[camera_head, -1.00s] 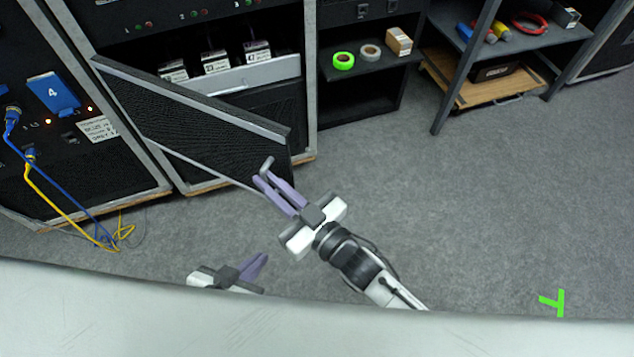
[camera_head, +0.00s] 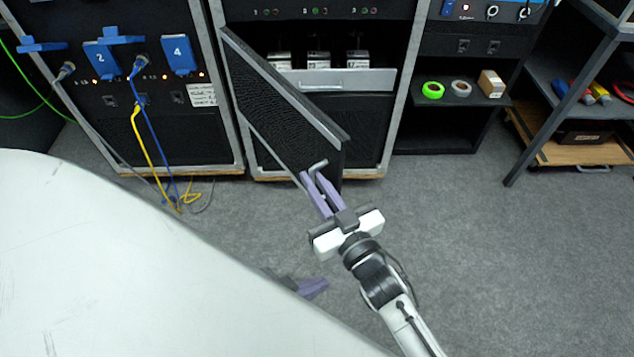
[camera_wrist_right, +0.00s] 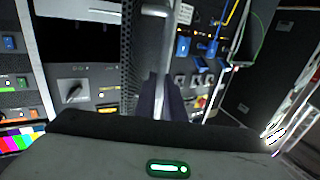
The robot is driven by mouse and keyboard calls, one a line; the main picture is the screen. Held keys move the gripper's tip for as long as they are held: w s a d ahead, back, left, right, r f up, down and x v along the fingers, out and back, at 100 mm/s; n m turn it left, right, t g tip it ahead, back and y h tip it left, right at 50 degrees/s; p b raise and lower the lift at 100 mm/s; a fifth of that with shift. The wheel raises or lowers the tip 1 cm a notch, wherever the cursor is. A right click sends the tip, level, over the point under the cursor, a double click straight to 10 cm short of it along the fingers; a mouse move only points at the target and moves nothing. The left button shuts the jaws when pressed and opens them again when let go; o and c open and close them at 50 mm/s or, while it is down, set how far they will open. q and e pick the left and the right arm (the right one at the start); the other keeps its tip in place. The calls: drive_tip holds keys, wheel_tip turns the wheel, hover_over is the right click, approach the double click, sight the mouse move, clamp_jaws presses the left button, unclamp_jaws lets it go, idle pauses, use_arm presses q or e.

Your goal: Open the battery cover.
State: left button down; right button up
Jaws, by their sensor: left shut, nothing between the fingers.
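The battery cover is a black textured panel (camera_head: 280,100) with a grey edge, swung out at an angle from the middle rack. A small grey handle (camera_head: 318,163) sits at its free lower corner. My right gripper (camera_head: 316,182) is at this corner with its purple fingers closed around the handle, whose end sticks out past the tips. In the right wrist view the fingers (camera_wrist_right: 160,85) point toward the panel's edge, close together. My left gripper (camera_head: 315,287) is low, shut and empty, apart from the cover and mostly hidden behind my white body.
Behind the cover, several labelled battery units (camera_head: 318,60) stand above a silver tray front (camera_head: 345,82). The left rack has blue plugs and hanging blue and yellow cables (camera_head: 150,145). A shelf on the right holds tape rolls (camera_head: 433,90) and a box. Grey floor (camera_head: 450,230) is free at right.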

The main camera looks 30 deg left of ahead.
drive_tip(key=o, duration=0.4)
drive_tip(key=shift+a+r, duration=0.1)
drive_tip(key=shift+a, duration=0.15)
drive_tip(key=shift+d, duration=0.1)
drive_tip(key=shift+d, duration=0.15)
drive_tip(key=p+v, duration=0.2)
drive_tip(key=v, duration=0.8)
drive_tip(key=shift+s, duration=0.1)
